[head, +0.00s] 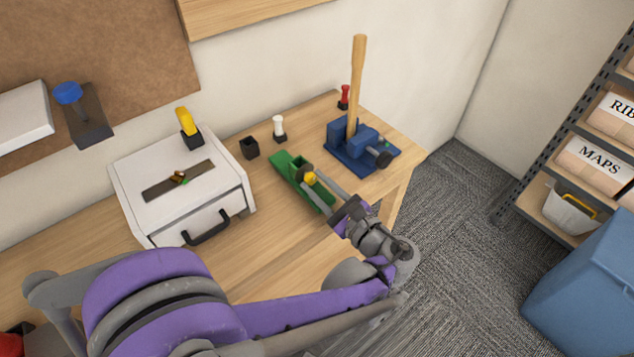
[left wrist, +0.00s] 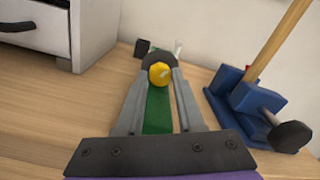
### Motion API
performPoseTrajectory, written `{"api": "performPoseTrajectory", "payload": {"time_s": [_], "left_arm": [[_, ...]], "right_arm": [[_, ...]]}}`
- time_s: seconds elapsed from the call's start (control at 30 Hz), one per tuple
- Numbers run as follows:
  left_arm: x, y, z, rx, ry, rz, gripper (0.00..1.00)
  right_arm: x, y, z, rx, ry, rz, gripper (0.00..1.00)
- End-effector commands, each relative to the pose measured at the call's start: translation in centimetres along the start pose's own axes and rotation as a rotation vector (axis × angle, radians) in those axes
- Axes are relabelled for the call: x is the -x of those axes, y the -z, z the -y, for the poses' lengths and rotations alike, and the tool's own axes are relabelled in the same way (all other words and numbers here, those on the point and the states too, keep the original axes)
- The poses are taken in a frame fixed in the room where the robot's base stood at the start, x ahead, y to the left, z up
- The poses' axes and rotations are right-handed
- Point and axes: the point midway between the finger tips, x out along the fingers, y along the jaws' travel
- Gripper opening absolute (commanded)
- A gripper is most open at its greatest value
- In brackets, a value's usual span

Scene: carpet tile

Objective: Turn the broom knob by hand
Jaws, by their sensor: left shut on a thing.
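A yellow knob (head: 310,178) sits on a green fixture (head: 318,196) on the wooden bench. In the left wrist view the yellow knob (left wrist: 160,73) lies between the fingertips, with a dark round part behind it. My left gripper (head: 315,180) is shut on the yellow knob, its fingers reaching in from the lower right. The left gripper also shows in the left wrist view (left wrist: 160,80). A blue clamp (head: 355,145) holding an upright wooden handle (head: 357,80) stands to the right, with a dark knob (head: 383,159) on its side. My right gripper is not in view.
A white drawer box (head: 150,165) with a dark handle stands left of the green fixture. A black cup (head: 249,148), a white peg (head: 279,127) and a red peg (head: 344,96) stand near the wall.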

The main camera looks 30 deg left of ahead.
Motion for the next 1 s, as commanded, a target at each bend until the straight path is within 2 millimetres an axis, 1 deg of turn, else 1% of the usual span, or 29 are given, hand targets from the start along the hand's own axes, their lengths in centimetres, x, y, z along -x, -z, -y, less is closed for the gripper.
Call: {"api": "performPoseTrajectory", "payload": {"time_s": [0.2,0.4,0.6,0.97,1.0], "left_arm": [[0.02,0.01,0.05,0.134,0.0,-0.002,0.0],[0.02,0.04,0.04,0.212,0.0,-0.002,0.0],[0.02,0.06,0.02,0.243,-0.001,-0.002,0.0],[0.02,0.07,0.01,0.246,-0.001,-0.002,0.0],[0.02,0.08,0.01,0.246,-0.001,-0.002,0.42]], "right_arm": [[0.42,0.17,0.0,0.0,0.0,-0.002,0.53],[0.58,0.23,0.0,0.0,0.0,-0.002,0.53],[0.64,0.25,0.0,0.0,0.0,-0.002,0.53],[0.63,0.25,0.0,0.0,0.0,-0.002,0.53],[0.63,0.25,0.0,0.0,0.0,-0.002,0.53]]}}
